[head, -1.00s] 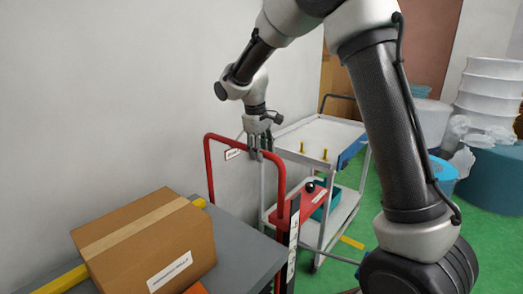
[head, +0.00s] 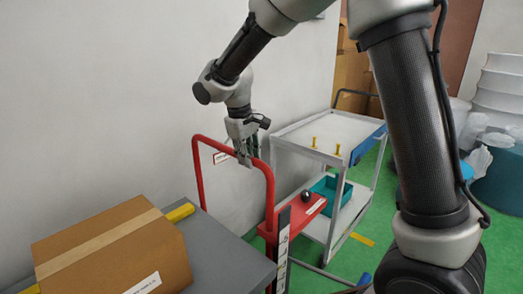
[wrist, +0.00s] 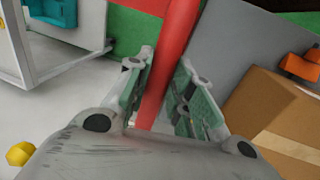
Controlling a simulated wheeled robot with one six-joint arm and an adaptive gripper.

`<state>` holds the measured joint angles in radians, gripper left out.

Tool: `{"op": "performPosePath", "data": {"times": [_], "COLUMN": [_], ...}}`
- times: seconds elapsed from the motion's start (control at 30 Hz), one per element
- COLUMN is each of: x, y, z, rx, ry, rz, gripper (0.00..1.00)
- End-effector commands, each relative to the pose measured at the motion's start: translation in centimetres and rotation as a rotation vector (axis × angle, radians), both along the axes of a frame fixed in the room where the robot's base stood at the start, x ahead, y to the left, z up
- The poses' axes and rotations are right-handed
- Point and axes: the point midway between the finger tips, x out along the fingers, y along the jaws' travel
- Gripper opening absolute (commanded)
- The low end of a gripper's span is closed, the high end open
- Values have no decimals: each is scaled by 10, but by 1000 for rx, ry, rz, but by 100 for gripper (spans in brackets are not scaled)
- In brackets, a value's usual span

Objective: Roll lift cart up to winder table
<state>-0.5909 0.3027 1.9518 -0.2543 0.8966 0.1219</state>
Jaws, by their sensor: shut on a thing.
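The lift cart has a red tubular handle (head: 269,200), a grey deck (head: 225,245) and a red mast part with a black knob. It stands at lower left in the head view. My gripper (head: 246,160) is at the handle's top bar. In the wrist view my gripper's fingers (wrist: 163,85) lie on both sides of the red bar (wrist: 172,55) and are shut on it. A white-topped metal table (head: 340,132) with two yellow pegs stands just beyond the handle; I cannot tell whether it is the winder table.
A cardboard box (head: 110,250) rests on the cart's deck. A teal bin (head: 325,190) is on the metal table's lower shelf. A white wall (head: 110,90) runs close along the left. Green floor (head: 310,280) shows at right, with white stacked tubs (head: 500,90) at the back right.

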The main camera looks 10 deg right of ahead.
Motion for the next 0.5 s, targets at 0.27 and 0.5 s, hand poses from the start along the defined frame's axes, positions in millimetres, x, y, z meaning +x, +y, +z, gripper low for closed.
{"op": "performPosePath", "data": {"times": [0.27, 0.5], "x": [-5, -5], "y": [7, 7], "z": [0, -1], "rx": [5, 5], "ry": [2, 1], "rz": [-2, -1], "gripper": [0, 44]}}
